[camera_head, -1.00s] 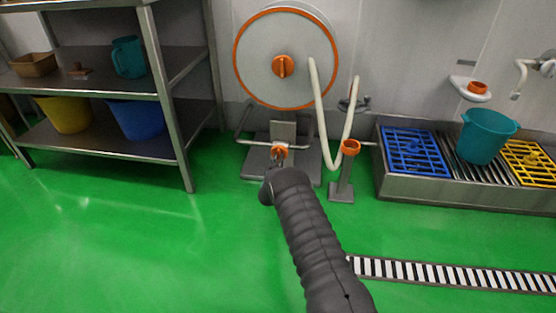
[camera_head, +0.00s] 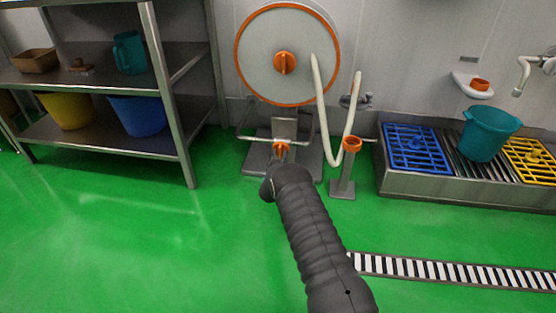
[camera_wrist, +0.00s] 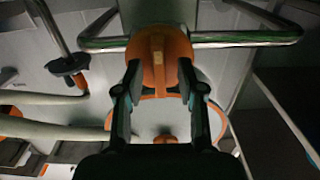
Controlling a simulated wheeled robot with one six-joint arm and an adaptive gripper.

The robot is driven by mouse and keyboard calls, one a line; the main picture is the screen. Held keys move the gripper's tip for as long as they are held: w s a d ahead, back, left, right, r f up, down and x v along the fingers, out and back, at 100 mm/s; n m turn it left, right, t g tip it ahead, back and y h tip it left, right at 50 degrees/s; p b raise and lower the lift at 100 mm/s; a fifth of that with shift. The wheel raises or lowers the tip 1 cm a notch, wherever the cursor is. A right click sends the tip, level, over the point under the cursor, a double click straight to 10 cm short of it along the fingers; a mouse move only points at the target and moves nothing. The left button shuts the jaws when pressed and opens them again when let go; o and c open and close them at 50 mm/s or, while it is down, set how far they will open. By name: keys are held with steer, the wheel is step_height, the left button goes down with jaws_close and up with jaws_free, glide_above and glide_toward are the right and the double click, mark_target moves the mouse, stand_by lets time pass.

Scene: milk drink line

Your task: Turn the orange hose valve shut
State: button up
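The orange hose valve (camera_head: 281,148) sits low in front of the hose reel, on a metal pipe. In the wrist view the valve (camera_wrist: 158,58) is a round orange knob with a paler raised bar across its middle, lined up roughly with the picture's vertical. My gripper (camera_wrist: 158,72) is open, with one finger on each side of the knob. Gaps show between the fingers and the raised bar. Whether the fingertips touch the knob's rim I cannot tell. In the head view my gripper (camera_head: 277,160) is just in front of the valve and mostly hidden by my arm.
The hose reel (camera_head: 262,72) with an orange rim stands behind the valve. A pale hose (camera_head: 321,105) hangs to its right, by an orange-topped post (camera_head: 345,178). A metal shelf (camera_head: 110,143) is at left, a trough (camera_head: 455,190) at right. The green floor is clear in front.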

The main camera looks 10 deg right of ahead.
steer(key=v, duration=1.2)
